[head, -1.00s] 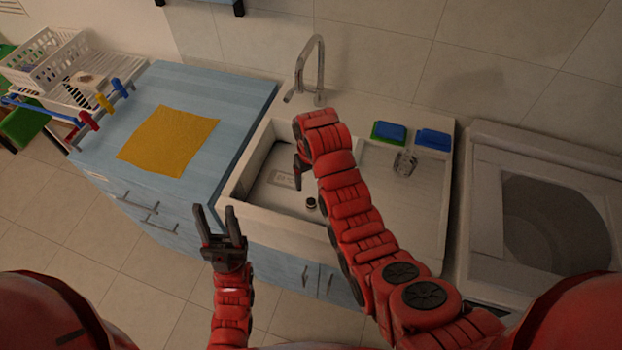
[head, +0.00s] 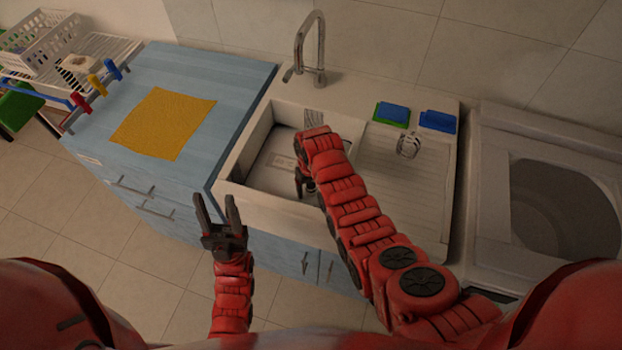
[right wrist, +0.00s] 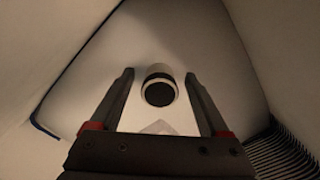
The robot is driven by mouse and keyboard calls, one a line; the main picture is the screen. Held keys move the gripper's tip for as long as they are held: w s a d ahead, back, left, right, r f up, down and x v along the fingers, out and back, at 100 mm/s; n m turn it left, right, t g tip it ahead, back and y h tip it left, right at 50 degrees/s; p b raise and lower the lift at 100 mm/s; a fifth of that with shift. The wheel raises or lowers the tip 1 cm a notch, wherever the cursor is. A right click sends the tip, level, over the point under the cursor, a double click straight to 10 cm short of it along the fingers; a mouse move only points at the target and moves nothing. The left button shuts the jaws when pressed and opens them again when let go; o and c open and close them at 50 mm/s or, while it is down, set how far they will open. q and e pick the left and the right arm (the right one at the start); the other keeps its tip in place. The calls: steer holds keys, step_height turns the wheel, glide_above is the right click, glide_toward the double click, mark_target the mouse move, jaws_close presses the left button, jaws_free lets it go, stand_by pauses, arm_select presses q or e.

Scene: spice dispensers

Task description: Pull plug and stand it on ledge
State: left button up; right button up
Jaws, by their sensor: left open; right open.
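The plug (right wrist: 159,87), a short cylinder with a dark top and a pale band, stands on the floor of the white sink basin (head: 262,178). In the head view the plug (head: 310,187) is partly hidden by my right gripper (head: 301,184), which reaches down into the basin. In the right wrist view my right gripper (right wrist: 159,75) is open, with one finger on each side of the plug and gaps between. My left gripper (head: 217,205) is open and empty in front of the blue cabinet. A pale ledge (head: 355,92) runs behind the basin.
A faucet (head: 318,50) rises behind the basin. A yellow cloth (head: 165,123) lies on the blue counter (head: 220,75).

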steer(key=shift+f, duration=1.55)
jaws_close()
steer(key=c, duration=0.7)
jaws_free()
jaws_close()
steer(key=shift+r, duration=0.1)
steer(key=shift+r, duration=0.25)
steer(key=shift+r+p, duration=0.35)
steer(key=shift+p, duration=0.15)
